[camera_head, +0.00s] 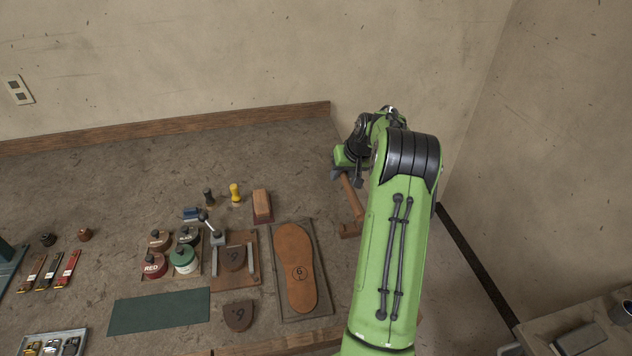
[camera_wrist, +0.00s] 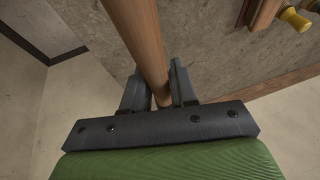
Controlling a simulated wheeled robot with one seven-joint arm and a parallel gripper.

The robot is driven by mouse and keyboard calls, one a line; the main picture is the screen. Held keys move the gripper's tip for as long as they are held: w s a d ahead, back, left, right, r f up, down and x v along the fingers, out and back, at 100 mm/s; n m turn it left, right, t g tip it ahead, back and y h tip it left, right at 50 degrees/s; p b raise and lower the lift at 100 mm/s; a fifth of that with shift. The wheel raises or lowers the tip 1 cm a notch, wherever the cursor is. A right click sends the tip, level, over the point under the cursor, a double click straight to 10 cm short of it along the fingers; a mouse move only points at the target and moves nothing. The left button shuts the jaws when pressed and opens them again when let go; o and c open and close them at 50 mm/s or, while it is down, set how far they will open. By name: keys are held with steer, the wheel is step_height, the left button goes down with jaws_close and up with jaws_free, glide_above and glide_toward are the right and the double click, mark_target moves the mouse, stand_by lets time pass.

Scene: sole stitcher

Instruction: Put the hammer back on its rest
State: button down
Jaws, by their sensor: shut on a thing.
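My gripper (camera_head: 341,172) is at the right end of the bench, beyond the last laid-out tools. In the wrist view its two dark fingers (camera_wrist: 160,88) are shut on the round wooden handle of the hammer (camera_wrist: 140,35), close to the handle's end. The handle runs away from the fingers and out of the top of that view. In the head view the hammer handle (camera_head: 352,196) slants down from my gripper towards a small brown wooden piece (camera_head: 350,230). I cannot tell whether this piece is the hammer's head or its rest.
A sole on a board (camera_head: 317,290), a brown block (camera_head: 262,206) and a yellow-handled tool (camera_head: 235,193) lie left of the hammer. The bench's back is clear; walls stand behind and right.

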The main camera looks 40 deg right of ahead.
step_height(320, 180, down, 10)
steer(key=shift+w+f+b, duration=0.1)
steer(key=shift+b, duration=0.65)
steer(key=c, duration=0.9)
jaws_free()
steer(key=p+v, duration=0.2)
steer(key=v, duration=1)
steer(key=s+a+r+n, duration=0.1)
steer(key=a+r+n, duration=0.1)
steer(key=a+r, duration=0.7)
steer(key=a+r+n, duration=0.1)
steer(key=a+r, duration=0.3)
steer(key=a, duration=0.8)
steer(key=s+a+n, duration=0.1)
steer(key=s+a, duration=0.4)
steer(key=s, duration=0.1)
steer(key=s+a+n, duration=0.1)
steer(key=s+a, duration=0.4)
steer(key=s, duration=0.2)
steer(key=s+a+r+n, duration=0.1)
steer(key=s+a, duration=0.4)
steer(key=s, duration=0.1)
steer(key=shift+s+a+r+t+b, duration=0.1)
steer(key=shift+s+a+t+b, duration=0.1)
steer(key=shift+a+t+b, duration=0.1)
